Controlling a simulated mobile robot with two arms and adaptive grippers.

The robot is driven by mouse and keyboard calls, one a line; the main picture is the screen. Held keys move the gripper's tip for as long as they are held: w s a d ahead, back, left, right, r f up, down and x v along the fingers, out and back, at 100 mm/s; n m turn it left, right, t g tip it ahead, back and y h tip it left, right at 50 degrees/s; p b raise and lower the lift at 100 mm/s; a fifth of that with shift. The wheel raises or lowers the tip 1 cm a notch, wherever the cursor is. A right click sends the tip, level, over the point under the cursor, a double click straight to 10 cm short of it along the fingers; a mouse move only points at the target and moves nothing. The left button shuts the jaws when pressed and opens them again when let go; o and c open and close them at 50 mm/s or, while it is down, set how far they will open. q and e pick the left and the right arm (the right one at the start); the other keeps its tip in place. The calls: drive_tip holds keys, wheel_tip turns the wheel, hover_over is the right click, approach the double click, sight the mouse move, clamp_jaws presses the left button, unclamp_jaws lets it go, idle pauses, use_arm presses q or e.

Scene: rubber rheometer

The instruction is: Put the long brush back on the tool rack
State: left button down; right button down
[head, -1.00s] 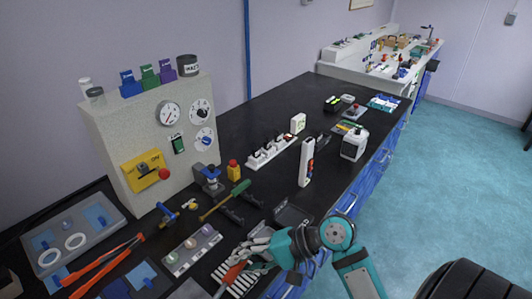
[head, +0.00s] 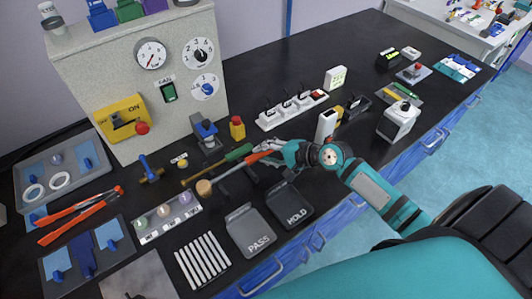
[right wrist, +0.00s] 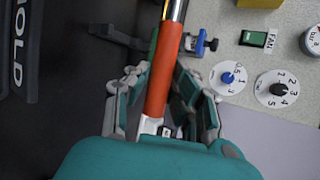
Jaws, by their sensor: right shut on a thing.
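My right gripper (head: 272,150) is shut on the orange handle of the long brush (head: 228,176). The brush's grey shaft slants down left to a round tan head (head: 204,187). The orange handle also shows between the fingers in the right wrist view (right wrist: 164,75). A black pronged bracket (right wrist: 108,38), apparently the tool rack, lies beside the brush in that view. In the head view the gripper and brush partly cover it. A green-handled tool (head: 238,152) lies just behind the brush. I cannot tell whether the brush touches the rack. My left gripper is not in view.
PASS (head: 250,236) and HOLD (head: 290,208) trays lie in front of the brush. A sample strip (head: 168,218) and a white ribbed piece (head: 203,262) are at the left. The grey rheometer panel (head: 140,85) and a blue clamp (head: 206,134) stand behind.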

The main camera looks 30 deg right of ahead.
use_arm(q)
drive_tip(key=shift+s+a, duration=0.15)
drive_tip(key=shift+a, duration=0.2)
use_arm(e)
drive_tip(key=shift+w, duration=0.1)
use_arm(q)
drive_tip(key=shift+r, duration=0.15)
use_arm(e)
drive_tip(key=shift+d, duration=0.1)
